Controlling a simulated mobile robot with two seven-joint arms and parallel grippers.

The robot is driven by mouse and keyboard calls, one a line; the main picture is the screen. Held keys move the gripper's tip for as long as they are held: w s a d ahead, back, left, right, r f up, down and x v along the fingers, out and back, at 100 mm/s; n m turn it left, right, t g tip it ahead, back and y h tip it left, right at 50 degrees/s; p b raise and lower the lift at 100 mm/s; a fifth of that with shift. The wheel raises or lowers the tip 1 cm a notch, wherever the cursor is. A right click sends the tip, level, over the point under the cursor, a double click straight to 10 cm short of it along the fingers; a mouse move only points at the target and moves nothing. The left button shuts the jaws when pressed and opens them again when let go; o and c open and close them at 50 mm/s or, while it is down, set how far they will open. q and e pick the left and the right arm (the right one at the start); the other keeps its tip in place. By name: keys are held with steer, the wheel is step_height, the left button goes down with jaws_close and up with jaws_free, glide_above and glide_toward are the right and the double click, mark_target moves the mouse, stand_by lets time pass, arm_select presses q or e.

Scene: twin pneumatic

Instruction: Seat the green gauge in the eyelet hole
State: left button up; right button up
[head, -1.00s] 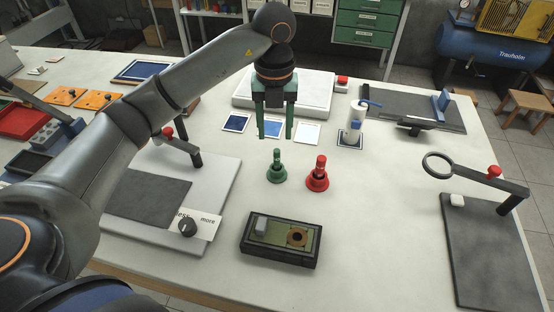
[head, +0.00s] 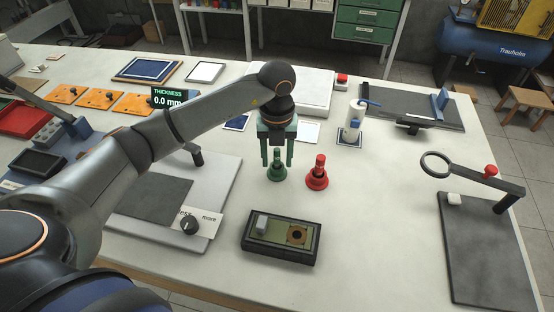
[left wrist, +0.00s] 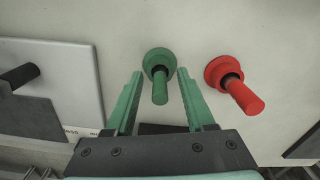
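The green gauge (head: 277,169) stands upright on the white table, with a wide base and a narrow stem. In the left wrist view the green gauge (left wrist: 159,72) shows between the fingertips. My left gripper (head: 277,163) points down over it with its green fingers open, one on each side of the stem; I see gaps, so it is not gripped. The red gauge (head: 317,174) stands just to the right; it also shows in the left wrist view (left wrist: 238,88). A dark tray (head: 280,258) in front holds a green plate with a brown ring around a dark hole (head: 297,235), perhaps the eyelet. My right gripper is not in view.
A stand with a ring arm (head: 470,172) is at the right. A white bottle (head: 354,125) stands behind the red gauge. Table between gauges and tray is clear.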

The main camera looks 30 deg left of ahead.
mark_target(277, 149)
arm_select(q)
jaws_close()
stand_by(0.7)
steer(key=shift+r, duration=0.5)
step_height(277, 149, up, 2)
steer(key=shift+r+b, duration=0.1)
steer(key=shift+b, duration=0.5)
steer(key=s+d+r, duration=0.3)
steer(key=s+r, duration=0.6)
steer(key=s, duration=0.4)
steer(key=shift+s+d+r, duration=0.25)
steer(key=shift+s+r, duration=0.05)
steer(key=shift+r, duration=0.1)
